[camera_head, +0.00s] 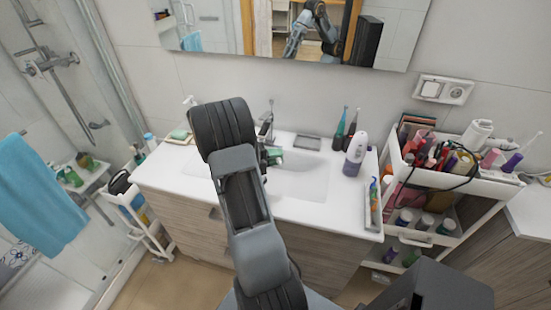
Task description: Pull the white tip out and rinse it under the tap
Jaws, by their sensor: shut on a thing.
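My gripper (272,156) is partly hidden behind my arm, over the basin and beside the tap. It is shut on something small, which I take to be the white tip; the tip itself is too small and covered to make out. The tap (267,122) stands at the back of the white basin (305,180), just behind and above my gripper. I cannot tell whether water runs. A white device with a purple base (356,150) stands upright on the counter right of the basin, with no thin tip visible on its top.
Two dark brush handles (345,130) stand behind the device, and a grey dish (307,142) lies by the wall. A narrow tray of brushes (374,203) is at the counter's right edge. A crowded white cart (470,185) stands right. A soap dish (178,136) is left.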

